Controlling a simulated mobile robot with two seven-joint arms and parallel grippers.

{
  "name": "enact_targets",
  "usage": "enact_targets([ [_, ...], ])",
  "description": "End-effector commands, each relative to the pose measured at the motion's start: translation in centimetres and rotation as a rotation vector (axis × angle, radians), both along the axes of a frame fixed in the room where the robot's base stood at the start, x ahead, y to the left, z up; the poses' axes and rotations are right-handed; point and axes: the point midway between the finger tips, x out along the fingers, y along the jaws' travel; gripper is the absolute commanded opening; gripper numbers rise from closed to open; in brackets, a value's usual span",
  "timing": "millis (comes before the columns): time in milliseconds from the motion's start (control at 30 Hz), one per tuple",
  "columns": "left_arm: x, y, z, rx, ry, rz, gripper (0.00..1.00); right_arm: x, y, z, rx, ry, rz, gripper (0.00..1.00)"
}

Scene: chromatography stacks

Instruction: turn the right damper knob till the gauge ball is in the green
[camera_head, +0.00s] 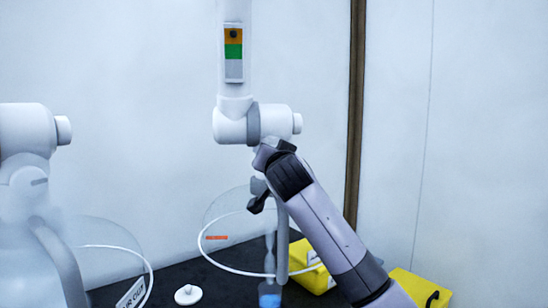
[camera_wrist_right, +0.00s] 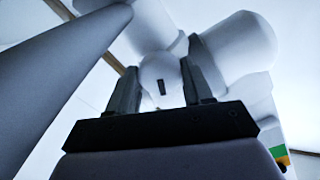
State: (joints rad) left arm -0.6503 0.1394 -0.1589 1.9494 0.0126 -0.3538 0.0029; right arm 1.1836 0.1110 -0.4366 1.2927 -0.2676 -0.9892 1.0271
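The right gauge (camera_head: 233,52) is a strip on the white extraction arm, with an orange band above a green one. Its dark ball (camera_head: 233,34) sits in the orange band, above the green. The right damper knob (camera_wrist_right: 160,85), white and round with a dark slot, shows between my right gripper's fingers (camera_wrist_right: 161,60) in the wrist view. The fingers stand apart on either side of it; contact cannot be told. In the head view my right gripper (camera_head: 260,178) is below the white joint (camera_head: 255,123), and the knob is hidden behind it. My left gripper is out of view.
A second extraction arm (camera_head: 28,130) stands at the left. Clear hoods with white rims hang over the dark bench. A white disc (camera_head: 188,294), a blue-bottomed vessel (camera_head: 269,294) and yellow boxes (camera_head: 425,288) are low in view. A brown post (camera_head: 355,110) stands behind.

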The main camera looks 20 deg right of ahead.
Motion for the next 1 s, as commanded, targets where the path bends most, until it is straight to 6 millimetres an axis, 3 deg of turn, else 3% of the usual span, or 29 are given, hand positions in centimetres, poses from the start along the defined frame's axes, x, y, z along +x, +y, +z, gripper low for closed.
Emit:
enact_targets([
  [67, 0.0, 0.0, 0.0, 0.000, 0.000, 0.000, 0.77, 0.0, 0.0, 0.0, 0.000, 0.000, 0.000, 0.20],
  [267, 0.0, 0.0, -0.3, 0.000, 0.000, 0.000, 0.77, 0.0, 0.0, -0.1, 0.028, -0.005, 0.001, 0.20],
  [733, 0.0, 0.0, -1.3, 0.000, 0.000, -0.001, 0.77, 0.0, 0.1, 0.1, 0.387, -0.070, 0.001, 0.20],
  [1000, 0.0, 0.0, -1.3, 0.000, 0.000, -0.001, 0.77, 0.0, 0.0, 0.1, 0.414, -0.076, 0.000, 0.20],
])
